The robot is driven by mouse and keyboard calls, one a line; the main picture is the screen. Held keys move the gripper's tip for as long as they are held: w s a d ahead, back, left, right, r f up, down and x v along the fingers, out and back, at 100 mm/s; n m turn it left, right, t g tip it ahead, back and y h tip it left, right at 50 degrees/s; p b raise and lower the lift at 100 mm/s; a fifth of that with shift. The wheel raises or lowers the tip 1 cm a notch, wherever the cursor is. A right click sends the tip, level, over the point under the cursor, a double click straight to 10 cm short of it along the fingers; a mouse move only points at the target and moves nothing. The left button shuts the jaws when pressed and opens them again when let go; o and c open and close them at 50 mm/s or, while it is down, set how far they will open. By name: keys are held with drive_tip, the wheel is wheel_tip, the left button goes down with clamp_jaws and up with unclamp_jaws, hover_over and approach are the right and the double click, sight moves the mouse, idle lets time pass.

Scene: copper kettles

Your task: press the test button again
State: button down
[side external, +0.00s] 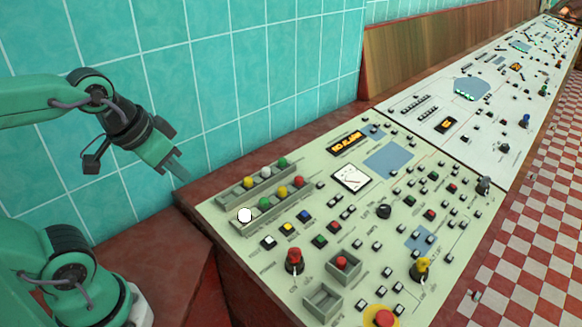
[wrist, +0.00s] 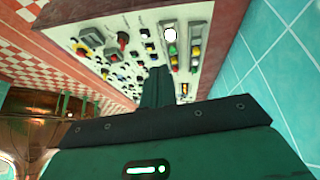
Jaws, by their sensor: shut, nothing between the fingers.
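The pale control panel (side external: 330,215) carries many buttons and lamps, and no label that I can read marks the test button. White (side external: 268,242), yellow (side external: 287,227) and blue (side external: 304,215) square buttons sit in a row near its left edge. A bright white round lamp (side external: 245,215) stands out in the strip behind them; it also shows in the wrist view (wrist: 170,35). My gripper (side external: 181,172) is shut and empty, in the air left of the panel's far left corner, touching nothing. In the wrist view its closed fingers (wrist: 157,82) hide part of the panel.
A red knob (side external: 293,260), a red button in a raised box (side external: 342,263), an empty grey box (side external: 322,302) and a yellow-collared red button (side external: 384,317) stand up from the panel. A teal tiled wall (side external: 230,80) runs behind. A second panel (side external: 480,105) continues right.

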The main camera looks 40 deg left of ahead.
drive_tip(key=shift+w, duration=0.15)
drive_tip(key=m+g+y, duration=0.1)
drive_tip(key=m+g, duration=0.6)
drive_tip(key=g, duration=0.5)
hover_over(273, 240)
drive_tip(key=d, duration=0.2)
wheel_tip(273, 240, down, 12)
drive_tip(key=shift+f+g+y, duration=0.3)
drive_tip(key=shift+f+g, duration=0.1)
drive_tip(key=shift+f, duration=0.25)
drive_tip(key=shift+f, duration=0.15)
drive_tip(key=shift+a+f, duration=0.25)
drive_tip(key=shift+f, duration=1.15)
drive_tip(key=shift+a+f, duration=0.3)
drive_tip(key=shift+f, duration=1.05)
drive_tip(key=shift+a+f, duration=0.25)
drive_tip(key=shift+f, duration=1.15)
drive_tip(key=shift+a+f, duration=0.15)
drive_tip(key=shift+f, duration=0.45)
